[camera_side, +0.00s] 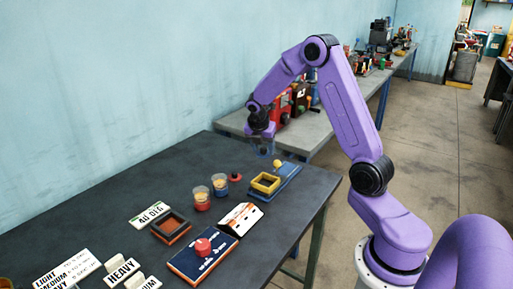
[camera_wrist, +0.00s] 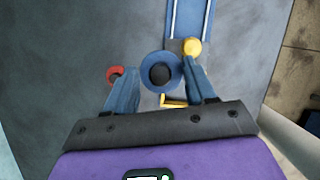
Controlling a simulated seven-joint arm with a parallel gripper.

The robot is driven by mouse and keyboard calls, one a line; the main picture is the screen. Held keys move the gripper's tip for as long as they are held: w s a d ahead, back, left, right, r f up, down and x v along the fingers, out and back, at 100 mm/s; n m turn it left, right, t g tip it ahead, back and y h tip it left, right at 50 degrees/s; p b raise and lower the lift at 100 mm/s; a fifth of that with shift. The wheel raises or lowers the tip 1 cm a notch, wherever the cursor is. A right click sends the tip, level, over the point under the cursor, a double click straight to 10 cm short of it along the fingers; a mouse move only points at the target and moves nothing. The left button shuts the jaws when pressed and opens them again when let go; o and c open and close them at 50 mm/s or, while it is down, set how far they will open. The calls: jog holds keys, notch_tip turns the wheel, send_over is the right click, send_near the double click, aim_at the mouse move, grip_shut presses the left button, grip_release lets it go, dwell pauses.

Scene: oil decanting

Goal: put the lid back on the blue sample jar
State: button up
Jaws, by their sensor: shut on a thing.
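The lid is too small to make out clearly in the side view. The blue sample jar (camera_side: 221,188) stands upright and uncovered on the table, with amber contents, below and left of my gripper. I cannot make out the jar in the wrist view.
A red-based jar (camera_side: 202,200) stands beside the blue one. A red lid (camera_side: 235,177) lies behind them. The yellow-framed box (camera_side: 265,185) and a yellow knob (camera_side: 277,164) on a blue base are at right. A dark tray (camera_side: 171,226) and red-buttoned panel (camera_side: 203,248) lie nearer.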

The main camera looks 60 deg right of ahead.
jog(key=shift+s+a+r, duration=0.25)
jog(key=shift+s+a, duration=0.05)
jog(key=shift+s, duration=0.2)
jog(key=shift+s+a+r, duration=0.25)
jog(key=shift+s, duration=0.25)
jog(key=shift+w+a+r, duration=0.1)
jog(key=shift+w+a, duration=0.05)
jog(key=shift+a, duration=0.15)
jog(key=w+a, duration=1)
jog(key=a, duration=0.2)
jog(key=shift+w+a+f, duration=0.1)
jog(key=shift+f, duration=1.35)
jog(key=shift+w+a+f, duration=0.1)
jog(key=shift+f, duration=1.35)
jog(key=shift+f, duration=0.2)
jog(key=o, duration=1.4)
jog(key=shift+r, duration=0.1)
